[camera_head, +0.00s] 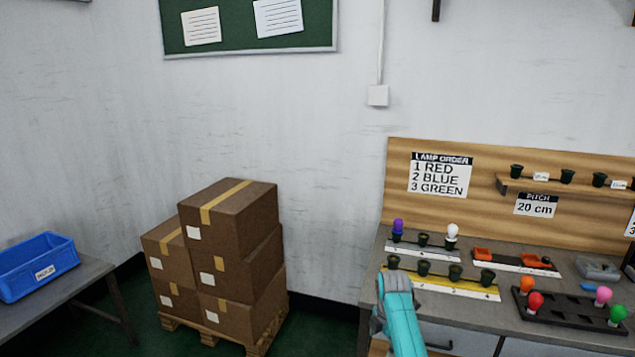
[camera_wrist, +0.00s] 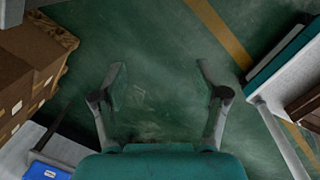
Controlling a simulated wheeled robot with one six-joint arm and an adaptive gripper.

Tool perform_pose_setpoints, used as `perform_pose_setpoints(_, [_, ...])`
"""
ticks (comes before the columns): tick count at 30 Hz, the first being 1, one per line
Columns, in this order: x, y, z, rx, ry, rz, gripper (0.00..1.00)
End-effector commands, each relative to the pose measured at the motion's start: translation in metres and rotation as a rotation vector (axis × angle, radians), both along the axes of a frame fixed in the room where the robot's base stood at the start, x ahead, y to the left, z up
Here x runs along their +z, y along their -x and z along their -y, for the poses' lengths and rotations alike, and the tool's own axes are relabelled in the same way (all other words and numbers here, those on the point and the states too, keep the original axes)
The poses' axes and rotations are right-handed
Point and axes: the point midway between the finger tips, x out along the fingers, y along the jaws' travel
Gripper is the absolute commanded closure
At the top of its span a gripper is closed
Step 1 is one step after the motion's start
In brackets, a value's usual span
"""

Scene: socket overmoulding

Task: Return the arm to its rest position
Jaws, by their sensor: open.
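My gripper (camera_wrist: 160,75) shows in the wrist view with its two grey fingers spread wide apart. It is open and nothing is between the fingers. Below it is only the green floor (camera_wrist: 155,110). In the head view my teal arm stands in front of the left end of the workbench (camera_head: 455,310). The fingers cannot be made out in the head view.
Stacked cardboard boxes (camera_head: 235,220) stand on a pallet left of the bench; they also show at the wrist view's left (camera_wrist: 20,70). A blue bin (camera_head: 38,268) sits on a side table. The bench holds sockets and coloured lamps (camera_head: 535,302).

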Motion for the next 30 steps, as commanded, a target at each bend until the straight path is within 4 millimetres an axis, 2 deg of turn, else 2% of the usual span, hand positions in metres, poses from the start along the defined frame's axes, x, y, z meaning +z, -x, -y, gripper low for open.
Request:
perform_pose_setpoints(1, [-0.018,0.008,0.000,-0.027,-0.003,0.011,0.27])
perform_pose_setpoints(6, [-0.078,0.037,0.000,-0.154,-0.024,0.086,0.27])
perform_pose_setpoints(11, [-0.129,0.071,0.000,-0.283,-0.057,0.164,0.27])
perform_pose_setpoints(15, [-0.165,0.107,0.000,-0.396,-0.093,0.229,0.27])
perform_pose_setpoints(22, [-0.210,0.174,0.000,-0.574,-0.170,0.334,0.27])
perform_pose_setpoints(30, [-0.234,0.261,0.000,-0.775,-0.287,0.451,0.27])
